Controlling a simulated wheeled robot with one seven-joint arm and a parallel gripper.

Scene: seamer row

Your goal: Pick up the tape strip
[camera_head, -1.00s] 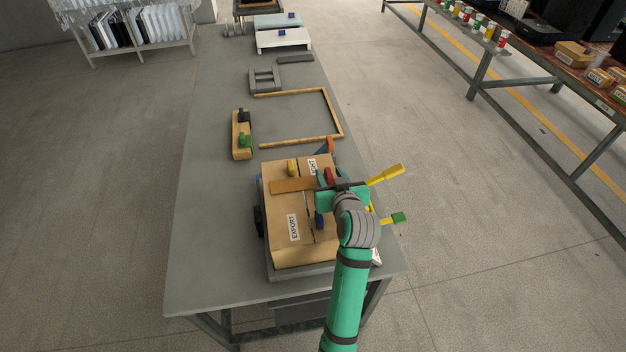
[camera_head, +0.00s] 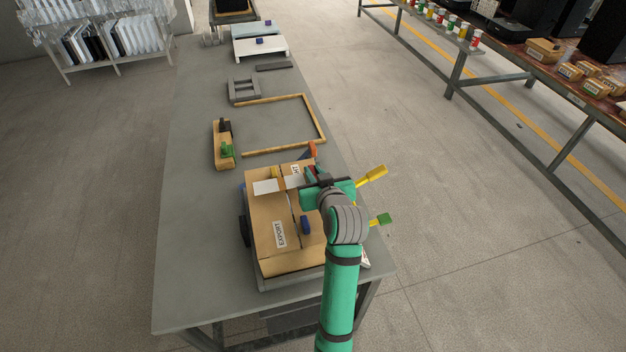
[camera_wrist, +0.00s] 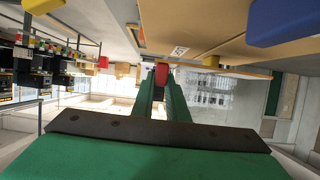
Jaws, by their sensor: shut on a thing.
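The tape strip (camera_head: 266,187) shows in the head view as a pale flat band above the top of the cardboard box (camera_head: 268,215). It reaches left from my gripper, past a small yellow block. My gripper (camera_head: 311,176) is over the box's right side and is shut on the strip's red end. That red end (camera_wrist: 161,74) sits between the two green fingers in the wrist view. The arm hides part of the box's right side. The gap between strip and box is hard to judge.
A blue block (camera_head: 305,225) is on the box top, by an export label. Yellow and green handles (camera_head: 381,219) stick out at the right. Behind are a wooden holder (camera_head: 223,148) and a wooden frame (camera_head: 322,120). The table's left side is clear.

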